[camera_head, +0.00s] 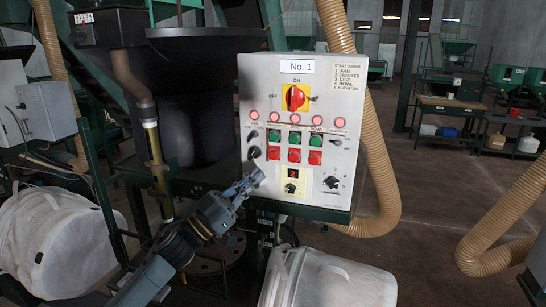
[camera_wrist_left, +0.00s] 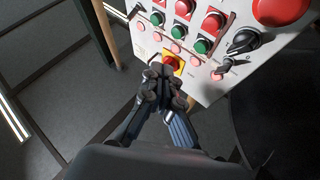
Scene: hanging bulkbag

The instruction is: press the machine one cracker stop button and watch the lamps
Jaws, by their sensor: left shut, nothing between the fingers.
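The machine one control panel (camera_head: 345,110), marked "No. 1", faces me with a row of red lamps (camera_head: 295,118) that look bright. Below are three green buttons (camera_head: 295,137) and three red buttons (camera_head: 294,155); the labels are too small to tell which is the cracker stop. My left gripper (camera_head: 252,181) is shut and empty, in front of the panel's lower left corner, left of and below the red buttons. In the left wrist view its fingers (camera_wrist_left: 165,85) point at the panel, close to a yellow plate with a red part (camera_wrist_left: 172,63); contact cannot be told. My right gripper is out of view.
A ribbed tan hose (camera_head: 375,165) curves around the panel's right side. A white bulk bag (camera_head: 325,280) stands below it and another (camera_head: 60,240) at left. A dark hopper (camera_head: 205,95) stands left of the panel. Open floor (camera_head: 430,190) lies to the right.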

